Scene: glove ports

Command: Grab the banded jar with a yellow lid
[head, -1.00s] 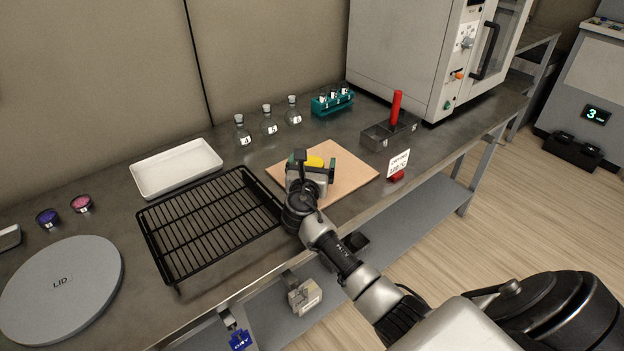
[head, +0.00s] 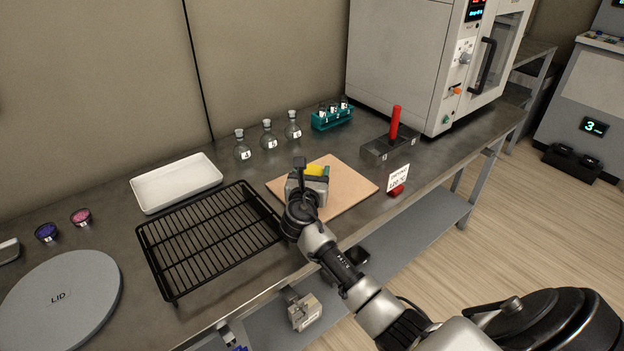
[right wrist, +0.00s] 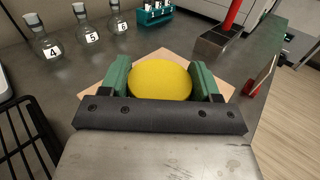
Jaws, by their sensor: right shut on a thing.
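The jar's round yellow lid (right wrist: 160,80) shows in the right wrist view, between the two green finger pads of my right gripper (right wrist: 162,82). The jar's body and any bands are hidden below the lid and behind the gripper. In the head view the yellow lid (head: 315,170) shows just past my right gripper (head: 312,173), over the tan board (head: 350,188). The right gripper is shut on the jar. I cannot tell whether the jar touches the board. My left gripper is not in view.
A black wire rack (head: 208,240) lies left of the board, with a white tray (head: 176,182) behind it. Numbered flasks (head: 268,138) and a teal vial rack (head: 332,117) stand at the back. A grey divided box (head: 377,150) and a sign (head: 398,178) stand right of the board.

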